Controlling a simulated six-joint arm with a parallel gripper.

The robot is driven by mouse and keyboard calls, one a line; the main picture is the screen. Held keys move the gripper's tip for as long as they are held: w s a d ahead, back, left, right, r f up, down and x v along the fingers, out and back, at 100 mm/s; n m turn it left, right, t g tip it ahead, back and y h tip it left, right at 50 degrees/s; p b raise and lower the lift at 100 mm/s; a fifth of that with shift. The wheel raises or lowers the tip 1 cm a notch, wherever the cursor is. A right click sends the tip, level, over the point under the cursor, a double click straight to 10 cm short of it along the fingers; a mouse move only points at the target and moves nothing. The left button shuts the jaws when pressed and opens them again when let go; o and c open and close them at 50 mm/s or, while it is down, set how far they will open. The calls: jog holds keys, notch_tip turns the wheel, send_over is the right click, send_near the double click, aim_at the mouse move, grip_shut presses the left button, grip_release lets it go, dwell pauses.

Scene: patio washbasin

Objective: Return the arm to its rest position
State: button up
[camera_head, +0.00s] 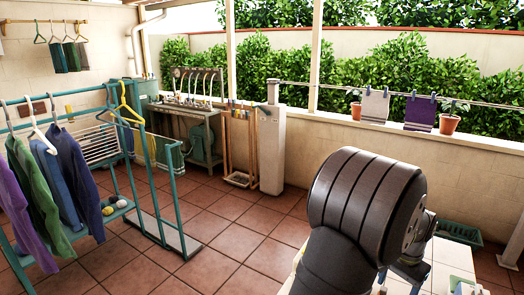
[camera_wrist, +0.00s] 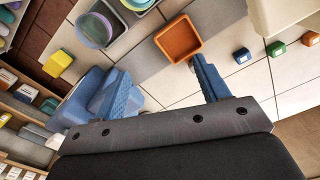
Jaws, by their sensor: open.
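My gripper (camera_wrist: 165,85) shows in the wrist view with its two blue ridged fingers spread apart. Nothing is seen between the fingertips except pale tiled surface. An orange square container (camera_wrist: 178,40) lies just beyond the right fingertip; whether they touch cannot be told. In the head view my thick dark arm link fills the lower right middle and hides most of the gripper. Only small parts of the wrist end show beside it, above a white tiled surface (camera_head: 447,262).
A grey tub with bowls (camera_wrist: 97,28), a yellow block (camera_wrist: 57,63) and small coloured blocks (camera_wrist: 276,48) lie around the gripper. Stocked shelves (camera_wrist: 22,105) stand at left. In the head view a teal clothes rack (camera_head: 160,215) stands left; the tiled floor (camera_head: 225,225) between is clear.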

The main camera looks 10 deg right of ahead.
jog(key=w+f, duration=0.1)
jog(key=f, duration=0.2)
jog(key=w+f, duration=0.1)
jog(key=f, duration=0.2)
jog(key=w+f, duration=0.1)
jog(key=f, duration=0.3)
jog(key=shift+w+d+f, duration=0.1)
jog(key=shift+w+d, duration=0.2)
jog(key=shift+w, duration=0.1)
jog(key=shift+o, duration=0.4)
jog(key=o, duration=0.6)
notch_tip(320, 180, up, 6)
jog(key=w+d+n+g+h, duration=0.1)
jog(key=w+d+n+h, duration=0.1)
jog(key=s+d+r+n+t+h, duration=0.1)
jog(key=s+d+r, duration=0.4)
jog(key=s+r, duration=0.5)
jog(key=s+d+r+n+t+h, duration=0.1)
jog(key=s+d+r, duration=0.5)
jog(key=r, duration=0.7)
jog(key=x, duration=0.9)
jog(key=shift+s+a+f, duration=0.15)
jog(key=shift+s+a, duration=0.05)
jog(key=shift+a, duration=0.05)
